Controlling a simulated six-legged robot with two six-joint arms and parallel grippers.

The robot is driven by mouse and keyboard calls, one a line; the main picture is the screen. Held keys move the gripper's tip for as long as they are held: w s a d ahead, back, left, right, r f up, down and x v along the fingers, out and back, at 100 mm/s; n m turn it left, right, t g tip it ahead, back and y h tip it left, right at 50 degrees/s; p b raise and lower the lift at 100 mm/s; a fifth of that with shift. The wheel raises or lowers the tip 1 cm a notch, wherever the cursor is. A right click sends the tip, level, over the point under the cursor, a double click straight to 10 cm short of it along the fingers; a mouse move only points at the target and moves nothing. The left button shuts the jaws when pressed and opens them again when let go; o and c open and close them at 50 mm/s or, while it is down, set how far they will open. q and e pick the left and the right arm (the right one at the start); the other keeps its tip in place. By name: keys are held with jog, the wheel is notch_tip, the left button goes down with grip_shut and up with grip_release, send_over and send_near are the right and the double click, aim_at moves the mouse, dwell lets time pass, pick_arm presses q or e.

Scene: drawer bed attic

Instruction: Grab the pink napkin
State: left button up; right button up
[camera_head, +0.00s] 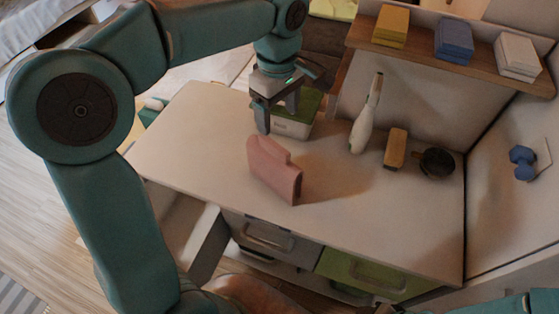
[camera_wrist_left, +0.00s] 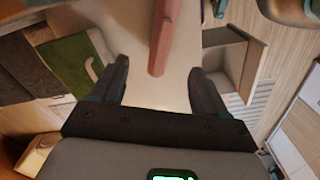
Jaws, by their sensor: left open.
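The pink napkin (camera_head: 274,169) stands folded and upright on the pale tabletop (camera_head: 200,140), near its front edge. In the left wrist view the napkin (camera_wrist_left: 162,35) shows as a narrow pink strip, ahead of and between the fingers. My left gripper (camera_head: 279,115) is above the table, behind the napkin and apart from it. Its two fingers also show spread and empty in the left wrist view (camera_wrist_left: 158,85). My right gripper is not in view; only a bit of teal arm shows at the lower right.
A green-and-white box (camera_head: 292,129) stands close behind my left gripper. A white bottle-like object (camera_head: 362,125), a tan brush-like block (camera_head: 396,148) and a dark round pot (camera_head: 437,162) stand to the right. A shelf (camera_head: 440,62) holds folded cloths. An open drawer (camera_head: 205,245) juts out at the front left.

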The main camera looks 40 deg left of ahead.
aim_at(274, 147)
pick_arm(q)
jog(key=f, duration=0.2)
jog(key=s+f, duration=0.1)
jog(key=f, duration=0.1)
jog(key=shift+a, duration=0.35)
jog(key=f, duration=0.5)
jog(key=shift+w+d, duration=0.35)
jog(key=shift+w, duration=0.05)
jog(key=shift+s+a+f, duration=0.2)
jog(key=shift+s+f, duration=0.2)
jog(key=shift+f, duration=0.1)
jog(key=f, duration=0.1)
jog(key=f+p, duration=0.1)
jog(key=f, duration=0.1)
jog(key=d+f, duration=0.1)
jog(key=shift+w+f, duration=0.3)
jog(key=shift+f, duration=0.1)
jog(key=shift+s+a+f, duration=0.15)
jog(key=shift+s+a, duration=0.05)
jog(key=shift+s, duration=0.05)
jog(key=shift+w+d, duration=0.15)
jog(key=shift+w, duration=0.05)
jog(key=c, duration=0.9)
jog(key=shift+s, duration=0.1)
jog(key=shift+c, duration=1.3)
